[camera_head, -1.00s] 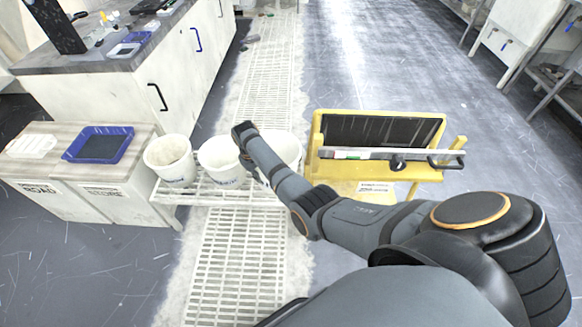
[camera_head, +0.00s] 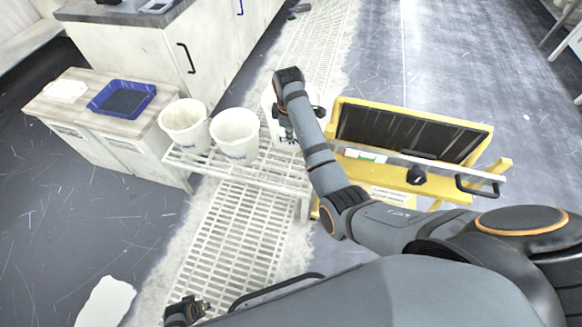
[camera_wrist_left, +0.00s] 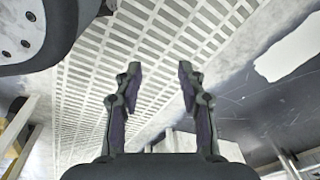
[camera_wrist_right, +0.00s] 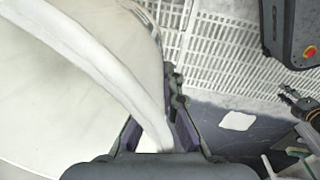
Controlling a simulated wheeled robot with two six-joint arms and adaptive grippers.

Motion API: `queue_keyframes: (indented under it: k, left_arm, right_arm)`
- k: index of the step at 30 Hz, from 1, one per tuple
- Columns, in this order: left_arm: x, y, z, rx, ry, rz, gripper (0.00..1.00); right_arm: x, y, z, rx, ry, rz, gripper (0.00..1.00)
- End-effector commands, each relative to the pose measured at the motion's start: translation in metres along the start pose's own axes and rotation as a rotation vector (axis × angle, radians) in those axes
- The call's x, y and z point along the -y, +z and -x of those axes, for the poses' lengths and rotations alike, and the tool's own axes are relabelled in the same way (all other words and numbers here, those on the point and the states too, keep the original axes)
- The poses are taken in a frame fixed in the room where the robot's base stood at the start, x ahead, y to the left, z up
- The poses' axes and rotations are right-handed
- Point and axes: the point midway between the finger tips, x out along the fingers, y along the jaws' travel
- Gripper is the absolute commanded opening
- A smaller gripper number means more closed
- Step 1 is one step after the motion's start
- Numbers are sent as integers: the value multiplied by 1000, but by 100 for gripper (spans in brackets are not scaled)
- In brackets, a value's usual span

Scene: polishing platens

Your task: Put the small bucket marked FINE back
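Three white buckets show in the head view. A left bucket (camera_head: 184,126) and a middle bucket (camera_head: 234,137) stand upright on a white slatted rack (camera_head: 235,172). The third bucket (camera_head: 269,104) is partly hidden behind my right arm; I cannot tell whether it touches the rack. The bucket lettering is too small to read. My right gripper (camera_head: 286,132) is at this third bucket. In the right wrist view, the bucket's wall (camera_wrist_right: 95,75) runs between the fingers, which appear closed on it. My left gripper (camera_wrist_left: 158,75) is empty, its fingers apart, low over the grated floor.
A yellow cart (camera_head: 400,185) with a dark panel stands right of the rack, near my right arm. A low cabinet (camera_head: 110,125) with a blue tray (camera_head: 122,88) stands left. A white cabinet (camera_head: 150,60) is behind. The grating (camera_head: 235,235) before the rack is clear.

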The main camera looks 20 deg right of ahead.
Motion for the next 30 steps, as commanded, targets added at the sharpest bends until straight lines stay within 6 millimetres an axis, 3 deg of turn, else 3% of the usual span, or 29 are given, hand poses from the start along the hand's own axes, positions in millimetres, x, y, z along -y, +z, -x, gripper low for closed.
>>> queue_keyframes:
  k: [3, 15, 21, 27, 30]
  left_arm:
    - [-6, -18, 12, -2, 10, 2, 40]
    - [-22, -60, 82, 10, 47, 1, 40]
    - [-26, -66, 111, 17, 58, -3, 40]
    - [-26, -67, 117, 19, 61, -4, 40]
    - [-29, -70, 131, 17, 67, -7, 40]
  right_arm:
    - [4, 0, -33, 0, -2, 0, 0]
    - [12, 0, -118, 0, 0, -1, 0]
    - [14, 0, -138, -1, 2, -1, 0]
    - [14, 0, -142, -1, 2, -1, 0]
    - [16, 0, -157, 0, 0, -1, 0]
